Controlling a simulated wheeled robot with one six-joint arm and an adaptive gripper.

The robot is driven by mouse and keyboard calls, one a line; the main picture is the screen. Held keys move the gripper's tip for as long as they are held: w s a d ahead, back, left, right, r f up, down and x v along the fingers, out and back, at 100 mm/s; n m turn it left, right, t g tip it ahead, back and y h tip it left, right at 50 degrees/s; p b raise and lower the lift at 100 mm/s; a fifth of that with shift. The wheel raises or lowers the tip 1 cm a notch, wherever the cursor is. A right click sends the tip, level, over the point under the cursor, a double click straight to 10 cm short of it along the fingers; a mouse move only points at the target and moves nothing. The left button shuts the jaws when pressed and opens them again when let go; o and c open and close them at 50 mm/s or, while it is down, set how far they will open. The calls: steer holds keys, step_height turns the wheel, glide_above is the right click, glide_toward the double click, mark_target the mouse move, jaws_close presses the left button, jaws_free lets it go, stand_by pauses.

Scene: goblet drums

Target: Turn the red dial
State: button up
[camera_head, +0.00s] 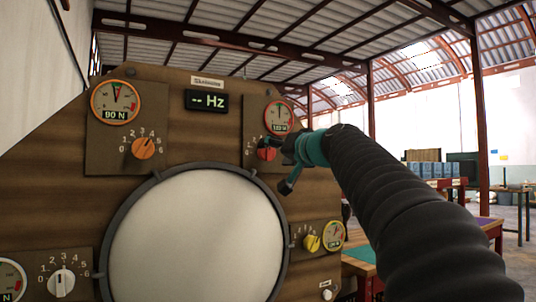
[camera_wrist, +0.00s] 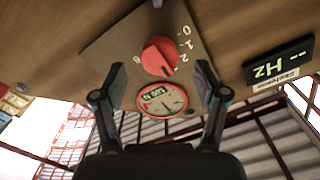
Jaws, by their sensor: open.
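The red dial (camera_head: 267,154) sits on a wooden panel, below a round gauge (camera_head: 279,117) with a red rim, in the head view. My gripper (camera_head: 288,165) is in front of it and hides part of the dial and its scale. In the wrist view the red dial (camera_wrist: 159,57) lies beyond and between my two open fingers (camera_wrist: 166,88). The numbers 0, 1, 2 and 6 show around it. The gauge (camera_wrist: 169,101) is also between the fingers. The fingers look apart from the dial, but I cannot tell the exact gap.
The panel also holds an orange dial (camera_head: 144,148), a yellow dial (camera_head: 312,243), a white dial (camera_head: 63,282) and a large white drumhead (camera_head: 197,235) with a dark rim. A Hz display (camera_head: 207,101) is left of the red dial. Tables (camera_head: 482,231) stand at right.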

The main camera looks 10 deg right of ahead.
steer(key=v, duration=0.6)
steer(key=shift+s, duration=0.3)
